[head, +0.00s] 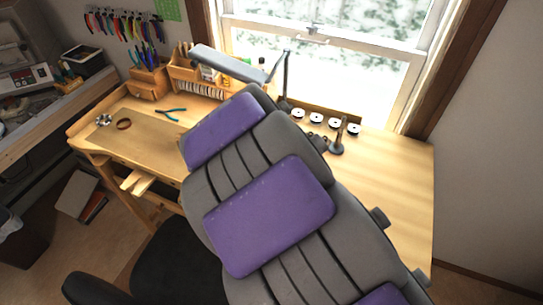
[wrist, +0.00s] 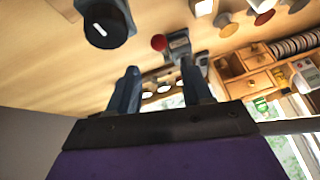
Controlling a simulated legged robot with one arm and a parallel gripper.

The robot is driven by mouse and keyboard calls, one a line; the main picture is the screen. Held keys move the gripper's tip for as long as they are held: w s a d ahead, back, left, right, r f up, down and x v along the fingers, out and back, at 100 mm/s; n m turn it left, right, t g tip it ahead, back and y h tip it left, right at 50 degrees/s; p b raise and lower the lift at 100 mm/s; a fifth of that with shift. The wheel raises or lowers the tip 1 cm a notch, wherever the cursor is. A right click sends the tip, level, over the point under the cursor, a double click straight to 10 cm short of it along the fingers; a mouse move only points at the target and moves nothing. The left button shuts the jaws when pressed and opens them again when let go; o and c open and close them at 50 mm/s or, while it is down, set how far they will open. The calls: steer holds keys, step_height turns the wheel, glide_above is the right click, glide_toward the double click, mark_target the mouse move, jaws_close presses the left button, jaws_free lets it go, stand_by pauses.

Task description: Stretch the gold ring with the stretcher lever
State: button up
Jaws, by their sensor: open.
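My gripper (wrist: 160,67) is open in the wrist view, with its two dark fingers apart and nothing seen between them. Beyond the fingertips, a grey-blue tool (wrist: 180,46) with a red ball knob (wrist: 158,42) stands on the bench; it may be the stretcher and its lever. I cannot tell its exact distance from the fingers. In the head view my own arm with purple pads hides the gripper and the bench around it. I cannot make out the gold ring in either view. A brown ring-shaped thing (head: 123,124) lies on the bench's left side.
The wooden bench (head: 400,185) is clear at right. A grey upright tool (head: 337,138) and several white discs stand near the window. A black round thing (wrist: 105,25) shows near the left finger. A lamp (head: 228,64) overhangs the back.

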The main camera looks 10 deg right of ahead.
steer(key=shift+v, duration=2.1)
